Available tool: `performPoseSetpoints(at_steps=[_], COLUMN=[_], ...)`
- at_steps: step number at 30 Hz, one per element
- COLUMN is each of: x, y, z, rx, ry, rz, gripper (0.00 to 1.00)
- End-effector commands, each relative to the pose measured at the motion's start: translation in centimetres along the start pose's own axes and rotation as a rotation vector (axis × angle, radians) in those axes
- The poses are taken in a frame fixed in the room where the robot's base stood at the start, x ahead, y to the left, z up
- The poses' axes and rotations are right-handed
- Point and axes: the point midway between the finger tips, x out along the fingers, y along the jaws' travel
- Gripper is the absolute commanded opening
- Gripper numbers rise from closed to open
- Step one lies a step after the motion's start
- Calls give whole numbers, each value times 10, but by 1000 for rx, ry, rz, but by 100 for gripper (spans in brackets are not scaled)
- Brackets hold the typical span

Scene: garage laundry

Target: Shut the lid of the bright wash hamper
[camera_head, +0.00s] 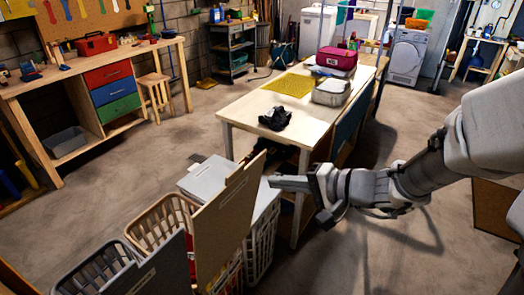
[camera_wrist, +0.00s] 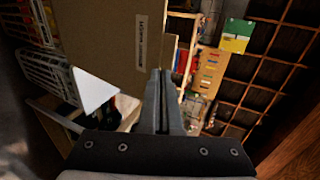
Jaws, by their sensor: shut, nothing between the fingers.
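A row of slatted wash hampers stands at the bottom in the head view. The tan lid (camera_head: 226,218) stands raised beside a beige basket (camera_head: 158,226). A dark grey lid (camera_head: 158,272) is raised by the grey basket (camera_head: 88,274). A pale lid (camera_head: 203,178) lies about flat behind the tan one. I cannot read the labels, so which hamper is the bright one is unclear. My gripper (camera_head: 273,183) is shut and empty, fingertips pointing left near the tan lid's upper right edge. In the wrist view the tan lid (camera_wrist: 98,32) is ahead of the fingers (camera_wrist: 163,100); contact is unclear.
A wooden table (camera_head: 252,107) with a black item (camera_head: 275,118) and bags stands just behind my gripper. A workbench (camera_head: 80,75) with coloured drawers is at the left. Floor between workbench and hampers is clear.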

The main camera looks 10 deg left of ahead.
Motion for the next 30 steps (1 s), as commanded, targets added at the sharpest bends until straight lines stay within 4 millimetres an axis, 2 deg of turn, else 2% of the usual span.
performPoseSetpoints(at_steps=[1, 6, 12, 18, 30], x=[13, 48, 72, 81, 82], y=[0, 0, -16, -22, -23], z=[1, 1, 1, 0, 0], rx=[1, 2, -1, -1, -1], ry=[-5, -5, -3, 0, 0], rz=[0, 1, 1, 1, 4], gripper=[0, 0, 0, 0, 0])
